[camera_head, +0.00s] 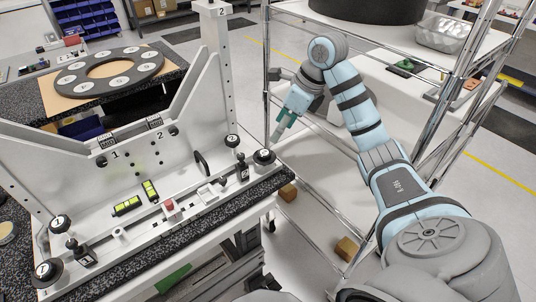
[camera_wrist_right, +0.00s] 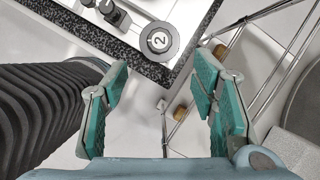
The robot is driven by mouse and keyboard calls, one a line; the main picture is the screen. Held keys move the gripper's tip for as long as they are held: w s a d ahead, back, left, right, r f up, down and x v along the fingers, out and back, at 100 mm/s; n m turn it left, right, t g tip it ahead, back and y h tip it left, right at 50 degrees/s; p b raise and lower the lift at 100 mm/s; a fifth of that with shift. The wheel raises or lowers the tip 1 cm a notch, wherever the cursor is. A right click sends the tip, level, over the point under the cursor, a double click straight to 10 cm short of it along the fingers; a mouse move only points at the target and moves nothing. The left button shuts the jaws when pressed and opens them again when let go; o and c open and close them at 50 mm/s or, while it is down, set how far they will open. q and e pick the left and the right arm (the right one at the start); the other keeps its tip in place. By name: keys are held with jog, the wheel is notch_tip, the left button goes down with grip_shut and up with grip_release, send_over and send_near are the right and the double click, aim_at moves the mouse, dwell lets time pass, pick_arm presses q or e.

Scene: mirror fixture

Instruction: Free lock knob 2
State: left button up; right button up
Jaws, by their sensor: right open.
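Two black knobs with white caps marked 2 sit at the right end of the white fixture. The outer one (camera_head: 264,156) is at the corner, and the other (camera_head: 232,141) stands behind it to the left. I cannot tell from labels alone which is the lock knob. A knob marked 2 (camera_wrist_right: 158,41) also shows in the right wrist view, near the plate's corner, beyond the fingertips. My right gripper (camera_head: 283,125) is just right of the outer knob, apart from it. Its teal fingers (camera_wrist_right: 161,82) are open with nothing between them. My left gripper is out of view.
Two knobs marked 1 (camera_head: 60,223) (camera_head: 46,270) stand at the fixture's left end. Green level vials (camera_head: 127,206) and a red button (camera_head: 169,205) lie between. A metal rack (camera_head: 436,124) stands close behind my right arm.

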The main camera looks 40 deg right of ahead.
aim_at(265, 152)
jog(key=x, duration=0.9)
jog(key=shift+w, duration=0.15)
jog(key=shift+w+a+f, duration=0.1)
jog(key=shift+f, duration=0.4)
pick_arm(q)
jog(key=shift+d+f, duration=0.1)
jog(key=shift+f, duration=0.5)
pick_arm(e)
jog(key=c, duration=1.1)
jog(key=shift+c, duration=0.2)
